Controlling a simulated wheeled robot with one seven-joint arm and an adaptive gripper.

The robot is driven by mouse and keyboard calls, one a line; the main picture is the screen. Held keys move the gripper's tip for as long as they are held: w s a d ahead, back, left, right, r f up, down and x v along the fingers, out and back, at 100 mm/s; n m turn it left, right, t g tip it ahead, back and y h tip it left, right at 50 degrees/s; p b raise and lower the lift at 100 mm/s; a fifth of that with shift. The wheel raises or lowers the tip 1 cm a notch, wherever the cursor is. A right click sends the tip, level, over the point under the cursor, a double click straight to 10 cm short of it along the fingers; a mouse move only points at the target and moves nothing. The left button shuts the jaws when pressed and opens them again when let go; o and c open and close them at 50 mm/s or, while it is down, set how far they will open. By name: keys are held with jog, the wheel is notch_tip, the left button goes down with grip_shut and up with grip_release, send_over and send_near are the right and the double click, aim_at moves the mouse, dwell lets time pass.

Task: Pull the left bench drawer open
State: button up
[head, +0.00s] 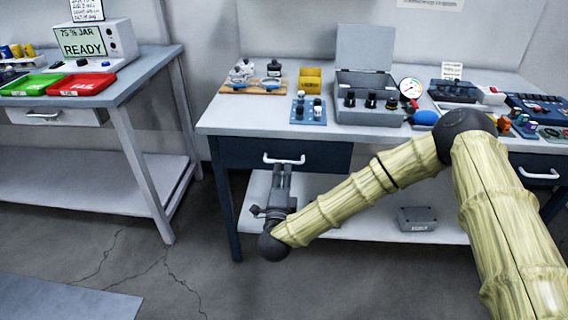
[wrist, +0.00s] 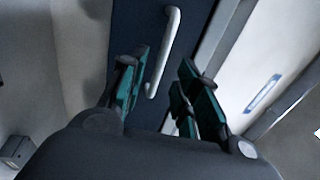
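The left bench drawer (head: 330,156) is a dark blue front under the bench top, flush with the bench. Its white bar handle (head: 284,160) is at the middle-left of the front. My gripper (head: 283,168) is just below and in front of the handle, fingers pointing at it. In the wrist view the handle (wrist: 164,50) lies ahead of the fingers, in line with the gap between them. I cannot tell whether a fingertip touches the handle.
The bench top (head: 225,118) above carries a grey case (head: 365,85), a blue tray and a gauge. A lower shelf (head: 350,222) holds a grey box (head: 417,219). A second bench (head: 150,70) stands at left. The floor in front is clear.

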jog(key=shift+w+r, duration=0.25)
jog(key=shift+w, duration=1)
jog(key=shift+w+r, duration=0.25)
jog(key=shift+w, duration=1)
grip_shut()
